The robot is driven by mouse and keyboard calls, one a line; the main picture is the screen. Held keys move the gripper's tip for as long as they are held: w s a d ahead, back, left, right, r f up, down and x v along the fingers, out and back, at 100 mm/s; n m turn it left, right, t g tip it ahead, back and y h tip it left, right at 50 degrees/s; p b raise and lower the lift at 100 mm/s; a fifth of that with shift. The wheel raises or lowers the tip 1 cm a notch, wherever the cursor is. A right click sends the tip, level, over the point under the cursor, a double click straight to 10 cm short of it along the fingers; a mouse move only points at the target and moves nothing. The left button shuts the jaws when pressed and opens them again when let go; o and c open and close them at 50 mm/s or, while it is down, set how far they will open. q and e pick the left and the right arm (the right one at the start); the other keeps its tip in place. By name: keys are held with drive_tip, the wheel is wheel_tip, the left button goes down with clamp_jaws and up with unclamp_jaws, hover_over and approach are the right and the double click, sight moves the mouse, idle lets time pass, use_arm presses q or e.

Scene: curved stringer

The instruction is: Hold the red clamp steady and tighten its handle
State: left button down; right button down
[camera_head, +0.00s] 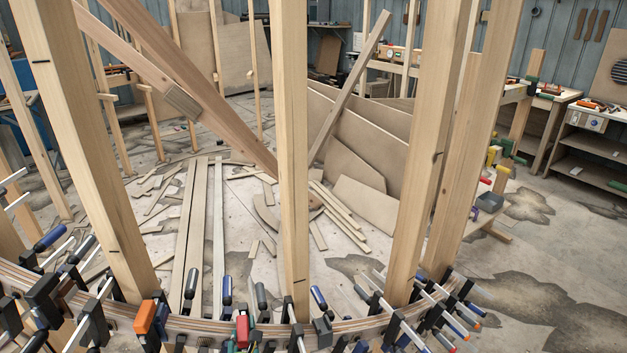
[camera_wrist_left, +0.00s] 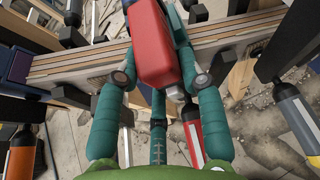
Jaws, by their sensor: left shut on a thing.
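The red clamp (camera_head: 242,331) sits on the curved laminated stringer (camera_head: 340,327) at the bottom of the head view. In the left wrist view its red body (camera_wrist_left: 153,45) stands across the layered strips. My left gripper (camera_wrist_left: 160,78) has teal fingers on both sides of the red body and is shut on it. Only a little teal of this gripper (camera_head: 240,344) shows in the head view, at the bottom edge. A red handle (camera_wrist_left: 193,138) shows below the clamp body, between the fingers, partly hidden by them. My right gripper is not in view.
Several clamps line the stringer, including an orange one (camera_head: 146,316) to the left and a dark-handled one (camera_head: 319,297) to the right. Upright wooden posts (camera_head: 292,160) rise close by. Loose boards (camera_head: 190,225) lie on the floor behind. A workbench (camera_head: 590,112) stands at the far right.

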use_arm(q)
drive_tip(key=shift+r, duration=0.1)
drive_tip(key=c, duration=0.7)
unclamp_jaws()
drive_tip(key=o, duration=0.5)
drive_tip(key=shift+s, duration=0.15)
drive_tip(key=shift+v, duration=2.35)
drive_tip(key=v, duration=1.2)
